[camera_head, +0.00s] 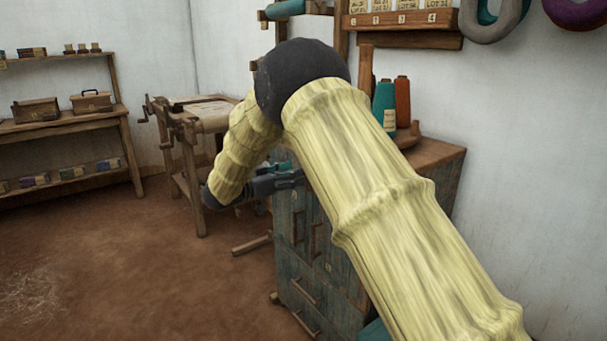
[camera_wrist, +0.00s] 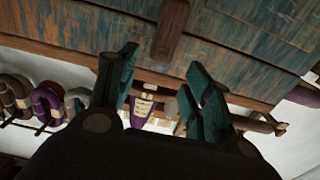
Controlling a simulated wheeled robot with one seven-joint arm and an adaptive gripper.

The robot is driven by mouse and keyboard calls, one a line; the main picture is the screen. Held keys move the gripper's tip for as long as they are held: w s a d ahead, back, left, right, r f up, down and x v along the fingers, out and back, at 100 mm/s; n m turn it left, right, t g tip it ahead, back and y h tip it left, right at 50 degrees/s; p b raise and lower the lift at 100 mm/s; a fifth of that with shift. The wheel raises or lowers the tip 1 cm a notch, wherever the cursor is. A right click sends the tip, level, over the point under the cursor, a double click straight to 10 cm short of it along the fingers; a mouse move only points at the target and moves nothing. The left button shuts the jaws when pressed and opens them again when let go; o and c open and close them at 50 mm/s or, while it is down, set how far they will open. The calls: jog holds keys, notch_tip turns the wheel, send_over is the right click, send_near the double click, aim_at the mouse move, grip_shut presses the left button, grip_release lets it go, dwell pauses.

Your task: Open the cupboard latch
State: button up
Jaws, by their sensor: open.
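The cupboard (camera_head: 285,215) has worn blue-green wooden fronts and a brown top, and stands partly behind my arm in the head view. Vertical wooden handles (camera_head: 317,240) show on its doors. My gripper (camera_head: 290,179) is near the upper left of the cupboard front. In the wrist view my gripper (camera_wrist: 160,85) is open, with its teal-padded fingers apart and nothing between them. Beyond the fingertips are the cupboard's blue planks (camera_wrist: 245,40) and an upright brown wooden piece (camera_wrist: 171,30). I cannot tell if this piece is the latch or a handle.
Teal (camera_head: 384,108) and orange (camera_head: 402,102) cones stand on the cupboard top. A wooden frame with a crank (camera_head: 195,150) stands left of the cupboard. Shelves (camera_head: 65,124) line the left wall. The brown floor (camera_head: 130,260) at the left is mostly clear.

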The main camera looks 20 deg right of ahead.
jog(key=shift+b+x, duration=0.3)
jog(key=shift+x, duration=2.05)
jog(key=shift+c, duration=0.2)
jog(key=c, duration=1)
